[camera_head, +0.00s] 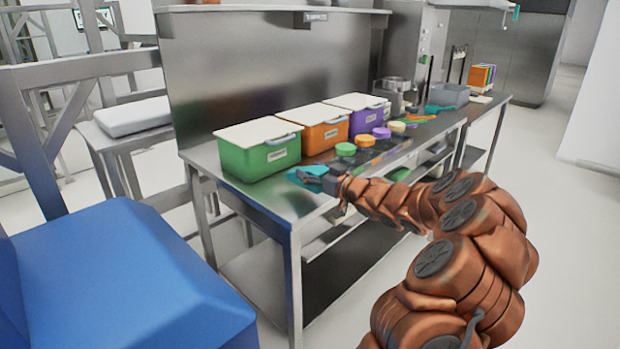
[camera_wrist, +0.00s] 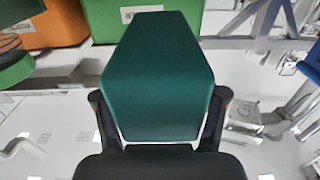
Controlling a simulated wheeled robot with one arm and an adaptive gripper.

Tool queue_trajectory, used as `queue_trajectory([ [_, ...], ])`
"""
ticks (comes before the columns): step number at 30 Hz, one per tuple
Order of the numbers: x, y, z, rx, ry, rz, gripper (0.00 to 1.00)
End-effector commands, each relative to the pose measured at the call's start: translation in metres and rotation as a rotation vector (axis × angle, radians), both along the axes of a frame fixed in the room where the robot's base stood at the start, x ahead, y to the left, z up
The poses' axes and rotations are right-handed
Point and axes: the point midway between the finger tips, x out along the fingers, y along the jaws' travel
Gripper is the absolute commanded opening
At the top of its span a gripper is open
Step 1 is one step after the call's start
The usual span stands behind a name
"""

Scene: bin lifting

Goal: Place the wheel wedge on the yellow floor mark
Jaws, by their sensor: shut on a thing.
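The wheel wedge, a teal block (camera_head: 306,173), is at the tip of my gripper (camera_head: 331,183) in the head view, in front of the green bin and near the steel table's front left corner. In the wrist view the wedge (camera_wrist: 160,70) is a dark green, six-sided face between my two fingers. My gripper is shut on it. I cannot tell whether the wedge touches the table top. No yellow floor mark is in view.
Green (camera_head: 258,152), orange (camera_head: 314,128) and purple (camera_head: 356,112) lidded bins stand along the steel table (camera_head: 250,193). Round lids and utensils lie to their right. A blue object (camera_head: 120,280) fills the lower left. Pale floor (camera_head: 545,230) is open at right.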

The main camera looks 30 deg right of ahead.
Motion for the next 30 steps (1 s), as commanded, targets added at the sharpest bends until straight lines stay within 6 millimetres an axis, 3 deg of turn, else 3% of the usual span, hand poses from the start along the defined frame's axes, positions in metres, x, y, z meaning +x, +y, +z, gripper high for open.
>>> queue_trajectory([
  [21, -0.107, 0.043, 0.01, 0.001, -0.001, -0.002, 0.08],
  [30, -0.136, 0.055, 0.012, -0.001, 0.002, -0.001, 0.07],
])
